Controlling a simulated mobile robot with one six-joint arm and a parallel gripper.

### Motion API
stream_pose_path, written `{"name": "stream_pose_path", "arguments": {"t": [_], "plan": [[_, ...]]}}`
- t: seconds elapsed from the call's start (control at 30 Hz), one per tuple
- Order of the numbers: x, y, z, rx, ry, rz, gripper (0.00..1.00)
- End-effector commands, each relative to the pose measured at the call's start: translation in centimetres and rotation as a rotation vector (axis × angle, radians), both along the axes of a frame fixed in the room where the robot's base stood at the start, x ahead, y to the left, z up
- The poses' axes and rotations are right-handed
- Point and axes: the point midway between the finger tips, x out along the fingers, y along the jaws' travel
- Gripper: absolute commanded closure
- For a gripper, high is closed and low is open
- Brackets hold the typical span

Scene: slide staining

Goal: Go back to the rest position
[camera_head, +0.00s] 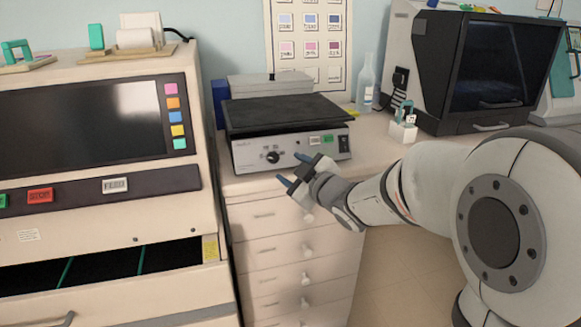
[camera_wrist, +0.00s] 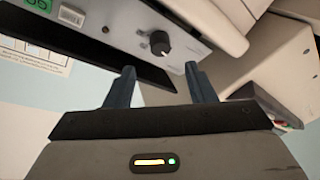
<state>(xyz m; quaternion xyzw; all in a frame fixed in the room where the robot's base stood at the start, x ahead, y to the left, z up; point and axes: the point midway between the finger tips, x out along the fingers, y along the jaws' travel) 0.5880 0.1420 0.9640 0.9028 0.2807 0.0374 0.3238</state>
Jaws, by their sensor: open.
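My gripper (camera_head: 295,171) is at the end of my arm, in front of the hot plate device (camera_head: 250,157) with the dark flat top. Its two blue-grey fingers are apart and nothing is between them. In the wrist view my gripper (camera_wrist: 160,80) is open and empty, and a black knob (camera_wrist: 160,42) on the device's front panel shows just beyond the fingers. I cannot tell from these views whether a finger touches the panel.
A large staining machine (camera_head: 100,205) with an open drawer stands at left. A drawer cabinet (camera_head: 290,250) is below the device. A small white holder (camera_head: 403,132), a clear bottle (camera_head: 366,85) and a black-fronted machine (camera_head: 490,70) are on the counter at right.

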Motion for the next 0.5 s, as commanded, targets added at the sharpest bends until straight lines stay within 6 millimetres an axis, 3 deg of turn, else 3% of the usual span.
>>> {"name": "stream_pose_path", "arguments": {"t": [0.27, 0.37, 0.5], "plan": [[-0.1, -1.0, 0.8, -0.004, 0.030, -0.046, 0.50], [-0.6, -3.2, 2.1, -0.011, 0.107, -0.151, 0.50], [-3.1, -8.0, 3.7, -0.007, 0.296, -0.369, 0.50]]}}
